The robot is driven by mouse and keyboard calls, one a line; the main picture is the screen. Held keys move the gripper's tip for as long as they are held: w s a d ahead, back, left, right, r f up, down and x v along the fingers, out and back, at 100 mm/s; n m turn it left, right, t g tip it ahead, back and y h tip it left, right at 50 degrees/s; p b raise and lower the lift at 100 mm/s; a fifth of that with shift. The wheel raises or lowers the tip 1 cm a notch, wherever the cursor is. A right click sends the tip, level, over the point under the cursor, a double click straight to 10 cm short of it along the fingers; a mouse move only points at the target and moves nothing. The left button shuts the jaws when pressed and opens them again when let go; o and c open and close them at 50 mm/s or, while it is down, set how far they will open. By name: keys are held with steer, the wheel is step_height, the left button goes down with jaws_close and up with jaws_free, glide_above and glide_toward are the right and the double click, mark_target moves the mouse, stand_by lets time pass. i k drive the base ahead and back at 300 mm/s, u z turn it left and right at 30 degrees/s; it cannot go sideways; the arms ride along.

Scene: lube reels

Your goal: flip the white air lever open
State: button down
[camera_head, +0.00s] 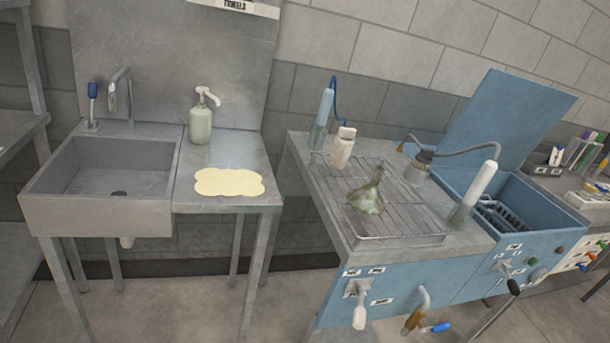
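A white lever (359,313) hangs downward from a metal fitting on the blue front panel (455,282) of the bench at centre right. Small white labels sit around it, too small to read. I cannot tell whether this is the air lever. Several small coloured levers (588,262) sit on a pale panel at the far right edge, partly cut off; their details are too small to tell. My gripper is not in view.
A pipe spout (419,311) with a blue-handled valve (438,327) sticks out right of the white lever. A wire rack (398,215) holds a greenish object. A sink (105,185) is left; floor between is clear.

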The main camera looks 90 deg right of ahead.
mark_target(360, 318)
steer(key=z, duration=1.7)
steer(key=k, duration=0.5)
steer(key=i, duration=0.5)
steer(key=u, duration=0.1)
